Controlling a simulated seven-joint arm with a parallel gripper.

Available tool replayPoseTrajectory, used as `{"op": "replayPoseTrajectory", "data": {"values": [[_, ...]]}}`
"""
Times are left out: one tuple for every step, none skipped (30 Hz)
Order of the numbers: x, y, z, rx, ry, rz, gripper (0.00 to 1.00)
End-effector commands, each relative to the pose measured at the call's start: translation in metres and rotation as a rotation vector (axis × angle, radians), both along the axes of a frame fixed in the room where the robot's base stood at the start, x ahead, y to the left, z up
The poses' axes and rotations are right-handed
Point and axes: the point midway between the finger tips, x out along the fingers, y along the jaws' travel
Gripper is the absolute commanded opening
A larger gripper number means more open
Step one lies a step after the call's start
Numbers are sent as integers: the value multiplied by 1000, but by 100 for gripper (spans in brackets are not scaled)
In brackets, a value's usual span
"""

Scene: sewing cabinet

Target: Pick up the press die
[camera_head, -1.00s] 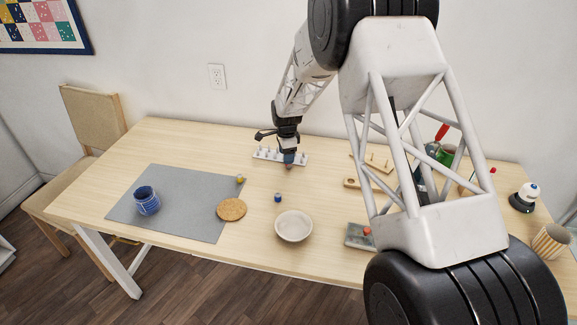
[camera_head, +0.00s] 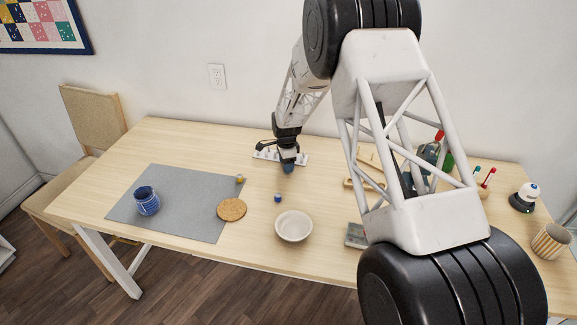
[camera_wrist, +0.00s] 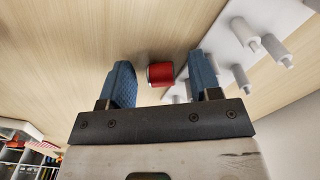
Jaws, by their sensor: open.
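The fingers are open, with gaps beside the cylinder. In the head view my gripper (camera_head: 288,168) is low over the table in front of the white peg rack, and the fingers hide the red cylinder there.
The white peg rack (camera_wrist: 262,35) is close to my right finger; it also shows in the head view (camera_head: 302,160). A blue spool (camera_head: 278,198), yellow spool (camera_head: 240,179), bowl (camera_head: 293,226), cork coaster (camera_head: 231,209) and blue mug (camera_head: 147,201) stand left and in front. A wooden block (camera_head: 364,184) is at right.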

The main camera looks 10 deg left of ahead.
Motion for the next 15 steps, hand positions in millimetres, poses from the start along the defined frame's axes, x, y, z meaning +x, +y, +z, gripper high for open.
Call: {"op": "replayPoseTrajectory", "data": {"values": [[0,0,0,0,0,0,57],[0,0,0,0,0,0,57],[0,0,0,0,0,0,53],[0,0,0,0,0,0,48],[0,0,0,0,0,0,44],[0,0,0,0,0,0,38],[0,0,0,0,0,0,33],[0,0,0,0,0,0,28],[0,0,0,0,0,0,22],[0,0,0,0,0,0,18],[0,0,0,0,0,0,13],[0,0,0,0,0,0,7],[0,0,0,0,0,0,2],[0,0,0,0,0,0,0],[0,0,0,0,0,0,0]]}}
